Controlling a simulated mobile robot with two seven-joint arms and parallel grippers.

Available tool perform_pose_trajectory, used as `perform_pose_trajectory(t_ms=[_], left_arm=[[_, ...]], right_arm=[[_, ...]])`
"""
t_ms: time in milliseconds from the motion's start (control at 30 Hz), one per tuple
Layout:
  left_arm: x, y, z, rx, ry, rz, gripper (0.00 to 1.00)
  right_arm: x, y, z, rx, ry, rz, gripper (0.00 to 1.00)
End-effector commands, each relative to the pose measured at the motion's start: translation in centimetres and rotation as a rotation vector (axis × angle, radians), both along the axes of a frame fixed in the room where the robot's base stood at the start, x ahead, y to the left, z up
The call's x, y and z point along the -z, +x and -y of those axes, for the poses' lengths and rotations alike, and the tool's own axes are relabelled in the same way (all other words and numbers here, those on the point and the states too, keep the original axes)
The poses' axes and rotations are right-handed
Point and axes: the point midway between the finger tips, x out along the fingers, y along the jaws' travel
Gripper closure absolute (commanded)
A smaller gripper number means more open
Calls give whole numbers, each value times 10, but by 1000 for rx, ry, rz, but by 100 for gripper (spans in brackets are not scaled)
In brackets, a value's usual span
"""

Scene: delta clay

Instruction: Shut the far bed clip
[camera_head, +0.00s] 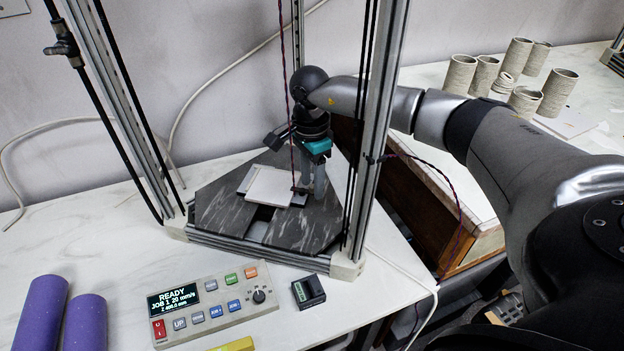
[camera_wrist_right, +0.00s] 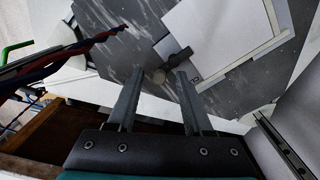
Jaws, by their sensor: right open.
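A white square plate (camera_head: 270,186) lies on the dark bed (camera_head: 220,213) inside the printer frame. It also shows in the wrist view (camera_wrist_right: 215,38). A small dark bed clip (camera_wrist_right: 178,62) with a rounded end sits at the plate's edge; I cannot tell if it is open or shut. In the head view it is mostly lost beside my fingers. My right gripper (camera_head: 312,190) reaches in between the frame posts, pointing down. In the wrist view the right gripper (camera_wrist_right: 157,82) is open, the clip's rounded end showing between its fingertips, contact unclear. My left gripper is out of view.
The printer's upright post (camera_head: 378,130) stands close to my right arm. Dark red and blue wires (camera_wrist_right: 95,42) hang near the fingers. A control panel (camera_head: 215,303) and a small black box (camera_head: 308,291) lie in front. Several clay cylinders (camera_head: 515,60) stand on the right bench.

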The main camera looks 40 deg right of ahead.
Motion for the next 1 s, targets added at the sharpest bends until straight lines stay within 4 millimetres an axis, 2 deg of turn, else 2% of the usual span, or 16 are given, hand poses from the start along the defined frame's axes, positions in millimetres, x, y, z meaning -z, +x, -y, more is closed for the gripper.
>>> perform_pose_trajectory(t_ms=[133, 267, 533, 700, 833, 1000], left_arm=[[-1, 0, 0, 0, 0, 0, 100], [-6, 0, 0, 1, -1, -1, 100], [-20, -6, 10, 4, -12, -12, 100], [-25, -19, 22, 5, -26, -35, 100], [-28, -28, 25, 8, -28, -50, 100], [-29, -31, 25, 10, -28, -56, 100]], right_arm=[[-3, 0, 0, 0, 0, 0, 49], [-20, 1, 0, 0, 0, 2, 49], [-84, 3, 0, 1, 0, 5, 49], [-121, 4, 0, 0, 1, 3, 49], [-140, 4, 0, 0, 0, 2, 49], [-151, 4, 0, 0, 1, 0, 49]])
